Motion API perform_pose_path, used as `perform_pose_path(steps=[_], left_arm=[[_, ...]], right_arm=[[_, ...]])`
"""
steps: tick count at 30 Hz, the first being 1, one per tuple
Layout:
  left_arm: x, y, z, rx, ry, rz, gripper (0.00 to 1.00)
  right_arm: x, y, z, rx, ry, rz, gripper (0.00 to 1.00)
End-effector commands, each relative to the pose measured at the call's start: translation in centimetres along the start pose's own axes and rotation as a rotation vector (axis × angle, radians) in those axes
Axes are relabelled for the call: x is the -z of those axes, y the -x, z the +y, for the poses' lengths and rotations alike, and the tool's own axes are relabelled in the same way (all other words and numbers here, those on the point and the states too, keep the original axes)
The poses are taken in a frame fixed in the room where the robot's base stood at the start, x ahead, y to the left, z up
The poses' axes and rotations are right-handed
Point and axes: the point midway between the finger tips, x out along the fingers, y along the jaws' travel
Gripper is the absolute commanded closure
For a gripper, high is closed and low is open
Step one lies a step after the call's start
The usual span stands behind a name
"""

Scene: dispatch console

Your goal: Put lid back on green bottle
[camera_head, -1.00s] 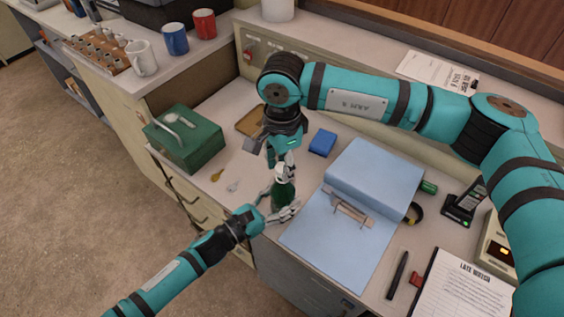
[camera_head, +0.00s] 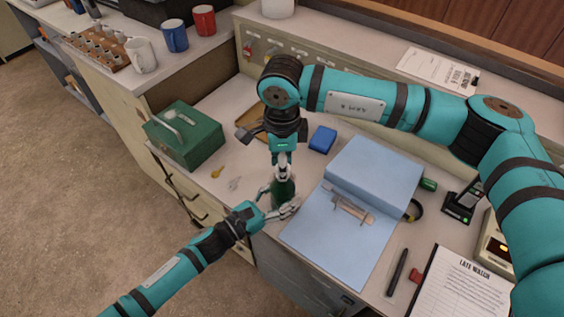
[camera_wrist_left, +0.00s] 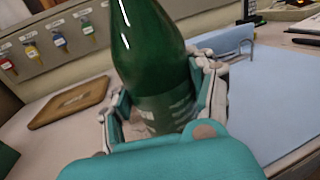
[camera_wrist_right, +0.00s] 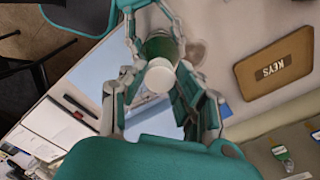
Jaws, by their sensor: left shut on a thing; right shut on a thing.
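The green bottle (camera_head: 283,190) stands upright on the desk left of the blue binder. My left gripper (camera_head: 278,205) is shut around its body; in the left wrist view the fingers wrap the bottle (camera_wrist_left: 160,60) from both sides. My right gripper (camera_head: 283,163) points down over the bottle's top, with its fingers shut on the white lid (camera_wrist_right: 158,76), which the right wrist view shows from above over the green bottle (camera_wrist_right: 160,48). The lid is at the bottle's mouth; I cannot tell whether it touches the neck.
An open blue binder (camera_head: 335,240) lies right of the bottle. A green box (camera_head: 185,140) stands to the left, a blue block (camera_head: 322,139) behind. A phone (camera_head: 463,203) and clipboard (camera_head: 465,290) are at the right.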

Motion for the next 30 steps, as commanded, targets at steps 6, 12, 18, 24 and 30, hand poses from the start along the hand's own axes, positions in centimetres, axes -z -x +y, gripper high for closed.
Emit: perform_pose_path(steps=[6,12,18,24,30], left_arm=[[0.03,0.01,0.00,0.000,0.000,0.001,1.00],[0.03,0.01,-0.01,0.000,0.000,0.001,1.00],[0.04,0.01,-0.01,0.000,0.000,0.001,1.00],[0.04,0.01,-0.03,0.000,-0.001,0.001,1.00],[0.05,0.02,-0.04,0.000,-0.001,0.001,1.00]], right_arm=[[-0.03,-0.03,-0.11,0.000,-0.523,-0.002,0.79],[0.03,-0.04,-0.18,0.001,-1.006,-0.001,0.79],[0.09,-0.06,-0.22,0.000,-1.489,-0.002,0.79],[0.19,-0.10,-0.22,0.000,-1.972,-0.002,0.79],[0.27,-0.13,-0.17,0.000,-2.456,-0.001,0.79]])
